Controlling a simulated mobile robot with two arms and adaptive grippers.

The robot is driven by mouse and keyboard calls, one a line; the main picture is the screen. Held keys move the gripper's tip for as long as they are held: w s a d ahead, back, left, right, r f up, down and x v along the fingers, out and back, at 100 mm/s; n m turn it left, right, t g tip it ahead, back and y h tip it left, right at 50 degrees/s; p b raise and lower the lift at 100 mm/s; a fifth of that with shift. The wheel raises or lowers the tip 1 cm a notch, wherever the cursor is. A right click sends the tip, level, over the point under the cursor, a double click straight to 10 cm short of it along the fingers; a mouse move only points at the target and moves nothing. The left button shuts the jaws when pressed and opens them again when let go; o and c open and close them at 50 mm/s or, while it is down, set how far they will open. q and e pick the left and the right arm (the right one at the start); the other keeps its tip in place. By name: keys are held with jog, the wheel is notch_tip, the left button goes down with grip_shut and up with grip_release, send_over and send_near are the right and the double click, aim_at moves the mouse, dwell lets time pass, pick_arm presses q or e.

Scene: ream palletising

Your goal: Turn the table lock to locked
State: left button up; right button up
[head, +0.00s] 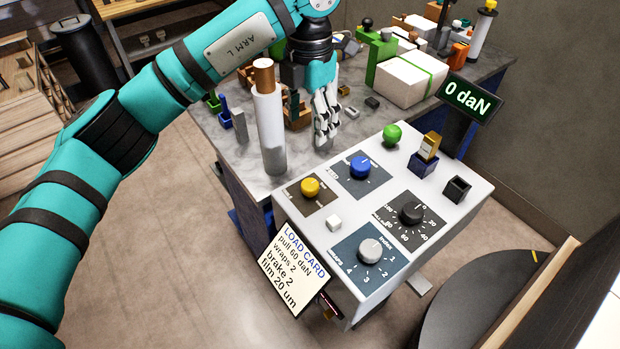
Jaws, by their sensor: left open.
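A light grey control panel (323,257) stands at the front corner of the table. It carries a yellow knob (310,187), a blue knob (360,167), a black dial (411,213) and a grey Index dial (370,250). The small labels by the yellow and blue knobs are too small to read, so I cannot tell which control is the table lock or how it is set. My left gripper (323,143) is open, pointing down over the marble tabletop just behind the panel, apart from the knobs. My right gripper is out of view.
An upright film roll (268,125) stands beside my left gripper. The panel also bears a green button (392,134), a blue block with a yellow top (424,158) and a black socket (457,188). A load card (293,268) hangs in front; a display (469,101) reads 0 daN.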

aim_at(310, 184)
pick_arm(q)
notch_tip(310, 184, down, 17)
jog(key=p, duration=0.4)
jog(key=shift+d+r, duration=0.1)
jog(key=c, duration=1.1)
jog(key=shift+c, duration=0.2)
